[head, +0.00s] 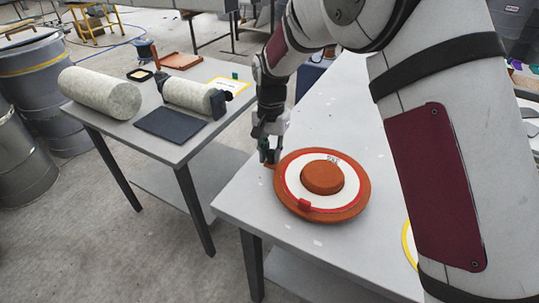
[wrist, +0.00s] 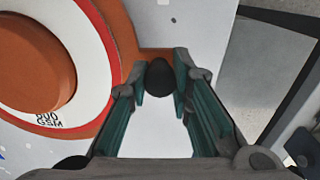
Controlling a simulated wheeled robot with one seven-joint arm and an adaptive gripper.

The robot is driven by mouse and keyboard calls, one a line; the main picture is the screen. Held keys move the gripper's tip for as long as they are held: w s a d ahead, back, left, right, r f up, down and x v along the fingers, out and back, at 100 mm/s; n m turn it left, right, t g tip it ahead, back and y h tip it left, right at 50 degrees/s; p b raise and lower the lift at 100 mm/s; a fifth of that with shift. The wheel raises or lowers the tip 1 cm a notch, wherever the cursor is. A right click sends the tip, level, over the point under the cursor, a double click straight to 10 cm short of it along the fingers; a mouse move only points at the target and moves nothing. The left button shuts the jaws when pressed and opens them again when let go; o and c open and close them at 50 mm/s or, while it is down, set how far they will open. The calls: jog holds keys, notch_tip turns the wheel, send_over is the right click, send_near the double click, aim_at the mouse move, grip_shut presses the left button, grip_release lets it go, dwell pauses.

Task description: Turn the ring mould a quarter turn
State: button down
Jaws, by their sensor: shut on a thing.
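The ring mould (head: 360,190) is an orange disc lying flat on the right-hand grey table. A white ring with dark lettering and a red edge surrounds its raised orange centre. My gripper (head: 269,157) is at that left edge, pointing down and shut on the left lug. In the wrist view the mould (wrist: 125,35) fills the left side. There the fingers of my gripper (wrist: 160,80) have a dark rounded piece between their tips; the contact is partly hidden.
The right-hand table (head: 290,228) has bare room in front of the mould. A second table (head: 110,123) at left holds a pale cylinder (head: 100,93), a clamped roll (head: 187,94) and a dark plate (head: 170,124). A gap separates the tables. Grey drums (head: 40,75) stand far left.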

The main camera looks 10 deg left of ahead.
jog(key=shift+w, duration=0.15)
dwell(0.3)
jog(key=c, duration=1.4)
grip_release()
jog(key=shift+c, duration=0.2)
jog(key=shift+r, duration=0.1)
notch_tip(320, 180, up, 12)
